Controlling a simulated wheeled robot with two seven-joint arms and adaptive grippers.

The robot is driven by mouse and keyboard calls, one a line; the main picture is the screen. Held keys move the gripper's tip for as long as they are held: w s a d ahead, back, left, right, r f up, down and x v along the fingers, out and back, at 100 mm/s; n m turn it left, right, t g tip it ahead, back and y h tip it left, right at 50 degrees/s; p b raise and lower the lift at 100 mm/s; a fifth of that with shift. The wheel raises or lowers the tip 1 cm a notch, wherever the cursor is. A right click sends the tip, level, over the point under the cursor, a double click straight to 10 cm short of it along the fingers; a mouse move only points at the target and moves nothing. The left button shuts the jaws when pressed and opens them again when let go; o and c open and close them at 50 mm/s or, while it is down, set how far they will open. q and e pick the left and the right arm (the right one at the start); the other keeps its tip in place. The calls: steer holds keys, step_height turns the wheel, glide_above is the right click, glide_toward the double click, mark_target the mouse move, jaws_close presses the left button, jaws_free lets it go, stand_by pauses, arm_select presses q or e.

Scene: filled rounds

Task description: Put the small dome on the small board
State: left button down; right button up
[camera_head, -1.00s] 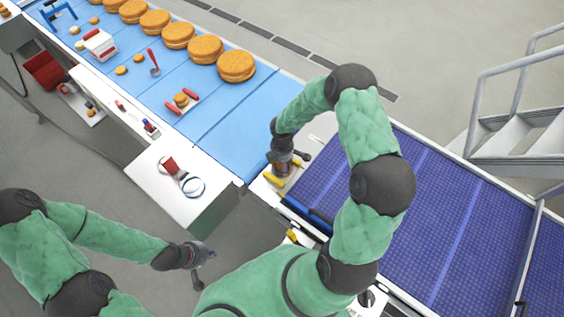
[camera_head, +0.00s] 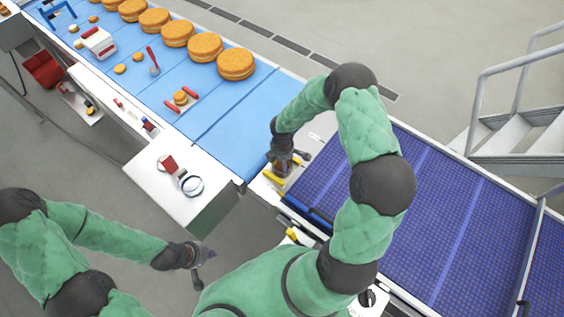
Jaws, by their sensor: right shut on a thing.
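The small board (camera_head: 168,104) lies on the blue belt at its near edge, with red handles at two ends and a small orange filled round (camera_head: 181,97) on it. My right gripper (camera_head: 291,166) is beyond the near right end of the belt, over the pale strip beside the dark blue belt, well away from the board. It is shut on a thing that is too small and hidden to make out. I cannot clearly pick out the small dome. My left gripper (camera_head: 205,267) is open and empty over the floor at the lower left.
A white side table (camera_head: 150,178) holds a red-and-white item (camera_head: 168,163) and a clear ring-shaped item (camera_head: 192,186). Several large filled rounds (camera_head: 236,64) line the far side of the blue belt (camera_head: 240,125). The belt is bare right of the board.

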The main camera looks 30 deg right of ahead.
steer(key=shift+f, duration=0.2)
stand_by(0.6)
steer(key=o, duration=1)
steer(key=shift+c, duration=0.2)
steer(key=shift+r, duration=0.15)
steer(key=shift+r+p, duration=2.2)
steer(key=shift+r, duration=1.15)
